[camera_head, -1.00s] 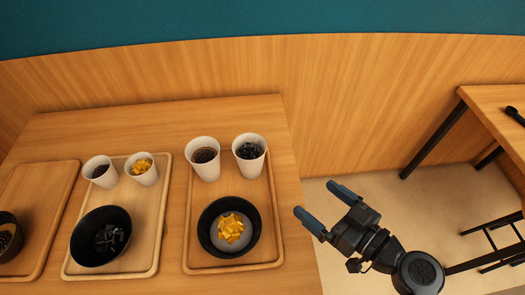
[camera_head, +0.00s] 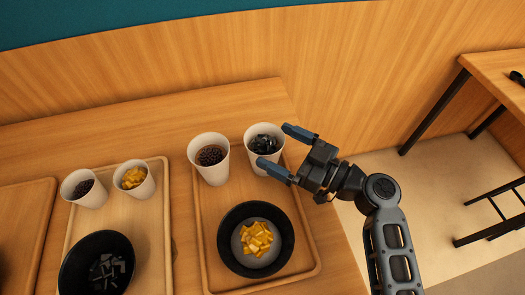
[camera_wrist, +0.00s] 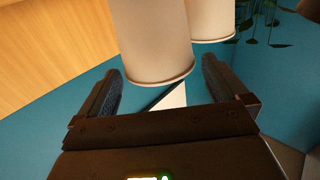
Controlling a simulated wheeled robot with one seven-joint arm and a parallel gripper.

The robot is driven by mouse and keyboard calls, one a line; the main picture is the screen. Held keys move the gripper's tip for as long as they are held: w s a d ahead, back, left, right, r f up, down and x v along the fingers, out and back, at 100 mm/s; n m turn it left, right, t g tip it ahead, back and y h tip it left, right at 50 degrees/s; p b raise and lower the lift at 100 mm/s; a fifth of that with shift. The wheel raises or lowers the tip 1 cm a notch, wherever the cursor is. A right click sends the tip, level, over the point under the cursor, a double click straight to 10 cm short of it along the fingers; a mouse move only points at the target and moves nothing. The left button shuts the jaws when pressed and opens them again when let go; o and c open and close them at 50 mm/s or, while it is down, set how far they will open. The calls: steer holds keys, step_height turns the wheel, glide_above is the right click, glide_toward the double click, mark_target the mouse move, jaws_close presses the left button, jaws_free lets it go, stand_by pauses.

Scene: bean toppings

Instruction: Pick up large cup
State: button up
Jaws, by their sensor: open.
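Two large white cups stand upright on the right tray (camera_head: 208,255). The left large cup (camera_head: 213,174) holds dark brown beans or pearls; the right one (camera_head: 252,158) holds black cubes. My gripper (camera_head: 274,146) is open at the right large cup, its fingers reaching over the rim area from the right. In the wrist view, a white cup (camera_wrist: 155,42) lies ahead between the two open fingers, and a second white cup (camera_wrist: 208,18) shows behind it to the right. I cannot tell whether the fingers touch the cup.
A black bowl (camera_head: 228,257) with yellow cubes sits at the front of the right tray. Smaller cups with brown (camera_head: 88,197) and yellow (camera_head: 136,186) toppings stand on the middle tray (camera_head: 157,240), with another black bowl (camera_head: 75,275). A wooden wall (camera_head: 200,70) rises behind.

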mark_target(249, 132)
steer(key=shift+f+p+x, duration=0.2)
steer(key=shift+p+x, duration=0.45)
steer(key=shift+x, duration=1.55)
steer(key=shift+w, duration=0.1)
steer(key=c, duration=1.3)
steer(key=shift+c, duration=0.5)
steer(key=shift+r, duration=0.15)
steer(key=shift+r, duration=0.55)
steer(key=s+d+r+b, duration=0.2)
steer(key=s+d+r, duration=0.2)
steer(key=d+r, duration=0.5)
steer(key=shift+s+d+r, duration=0.2)
steer(key=shift+d+r, duration=0.15)
steer(key=shift+d, duration=0.55)
